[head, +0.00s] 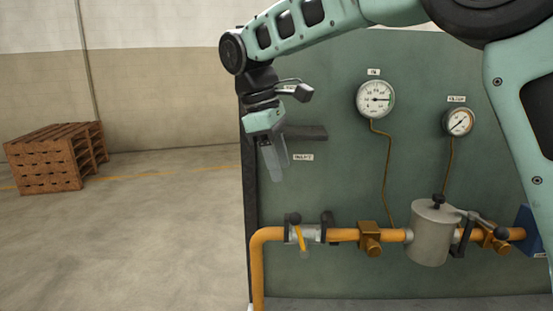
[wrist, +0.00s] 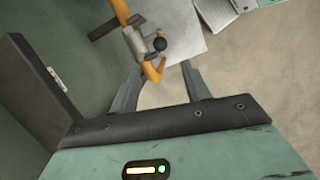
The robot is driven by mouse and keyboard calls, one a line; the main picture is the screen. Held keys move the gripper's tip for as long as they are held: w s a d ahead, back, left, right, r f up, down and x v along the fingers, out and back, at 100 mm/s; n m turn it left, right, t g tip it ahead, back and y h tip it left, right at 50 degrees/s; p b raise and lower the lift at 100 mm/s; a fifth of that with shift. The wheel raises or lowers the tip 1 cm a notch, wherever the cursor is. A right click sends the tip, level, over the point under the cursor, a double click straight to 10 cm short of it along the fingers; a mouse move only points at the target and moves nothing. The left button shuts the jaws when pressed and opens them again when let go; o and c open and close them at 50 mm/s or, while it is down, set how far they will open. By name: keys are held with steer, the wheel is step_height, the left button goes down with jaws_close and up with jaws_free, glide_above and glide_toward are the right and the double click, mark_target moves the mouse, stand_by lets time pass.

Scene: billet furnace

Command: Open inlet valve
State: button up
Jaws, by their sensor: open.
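The inlet valve (head: 305,233) is a grey metal body on the orange pipe at the panel's lower left. It has a black knob and a yellow lever (head: 300,238) slanting down across it. My gripper (head: 274,178) is open and empty, pointing down above and slightly left of the valve in the head view. In the wrist view the valve (wrist: 138,44), its black knob and the yellow lever (wrist: 154,71) show beyond and between the fingertips of my gripper (wrist: 160,72). The fingers appear apart from the lever. Nothing is held.
A dark bar (head: 306,132) juts out beside my gripper; a dark block (wrist: 42,92) also stands close at left in the wrist view. A grey canister (head: 431,238) and brass fittings sit farther right on the pipe. Two gauges hang above. Wooden pallets (head: 45,165) stand far left; floor between is clear.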

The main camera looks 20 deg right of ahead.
steer(key=shift+a+r, duration=0.15)
steer(key=shift+r, duration=0.5)
steer(key=c, duration=0.9)
steer(key=shift+f+m, duration=0.1)
steer(key=shift+m, duration=0.7)
jaws_close()
steer(key=m+t+y+b, duration=0.2)
steer(key=m+y+b, duration=0.1)
steer(key=m, duration=2.7)
glide_above(299, 235)
steer(key=d, duration=0.2)
step_height(299, 235, down, 4)
steer(key=r, duration=0.1)
step_height(299, 235, down, 10)
steer(key=p, duration=0.2)
steer(key=shift+w+p, duration=0.1)
steer(key=shift+p, duration=0.2)
